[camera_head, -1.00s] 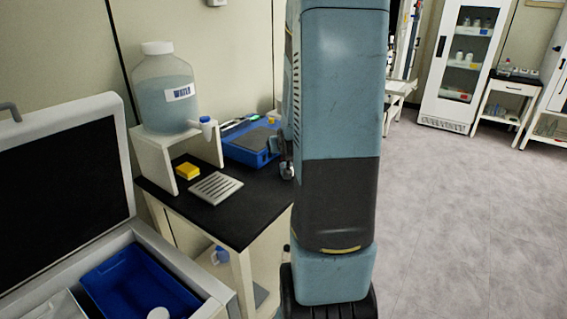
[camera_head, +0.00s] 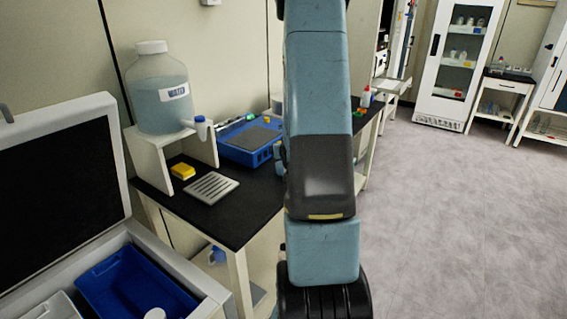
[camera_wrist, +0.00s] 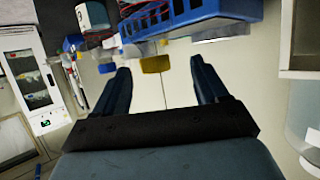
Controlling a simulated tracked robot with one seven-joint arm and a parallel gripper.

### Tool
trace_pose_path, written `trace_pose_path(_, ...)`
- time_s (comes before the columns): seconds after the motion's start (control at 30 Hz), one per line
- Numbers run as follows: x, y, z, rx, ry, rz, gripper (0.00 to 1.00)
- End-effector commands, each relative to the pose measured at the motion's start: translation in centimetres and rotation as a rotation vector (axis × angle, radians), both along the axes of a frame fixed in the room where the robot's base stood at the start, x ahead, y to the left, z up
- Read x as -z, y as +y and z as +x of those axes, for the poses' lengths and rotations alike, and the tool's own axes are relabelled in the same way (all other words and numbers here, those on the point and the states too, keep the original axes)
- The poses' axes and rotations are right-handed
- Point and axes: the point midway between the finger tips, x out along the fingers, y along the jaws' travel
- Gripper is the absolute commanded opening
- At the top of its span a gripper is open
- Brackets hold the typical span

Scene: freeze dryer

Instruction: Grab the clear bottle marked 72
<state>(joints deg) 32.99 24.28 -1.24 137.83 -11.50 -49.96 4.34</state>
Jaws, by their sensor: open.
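I cannot make out a bottle marked 72 in either view. Small bottles stand on the shelves of the glass-door cabinet (camera_head: 434,88) at the far right, too small to read. A small bottle with a red cap (camera_head: 365,98) shows just right of my arm at the back of the bench. My gripper (camera_wrist: 158,66) is open in the wrist view, its two dark fingers apart with nothing between them. A blue rack or tray (camera_wrist: 190,14) and a yellow piece (camera_wrist: 155,64) show beyond the fingertips. My arm hides part of the bench in the head view.
A large water jug (camera_head: 160,112) stands on a white stand. A blue tray (camera_head: 236,153), yellow block (camera_head: 182,171) and slotted plate (camera_head: 210,187) lie on the black bench (camera_head: 240,215). An open-lidded chest (camera_head: 205,285) is at front left. The floor at right is clear.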

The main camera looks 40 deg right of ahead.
Motion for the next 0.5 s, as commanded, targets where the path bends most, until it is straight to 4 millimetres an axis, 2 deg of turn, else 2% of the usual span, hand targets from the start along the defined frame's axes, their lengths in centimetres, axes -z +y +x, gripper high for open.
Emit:
trace_pose_path(0.27, 0.7, -0.9, 1.3, 0.000, 0.000, 0.000, 0.73)
trace_pose_path(0.5, 2.0, -2.5, 3.7, -0.001, 0.000, 0.000, 0.73)
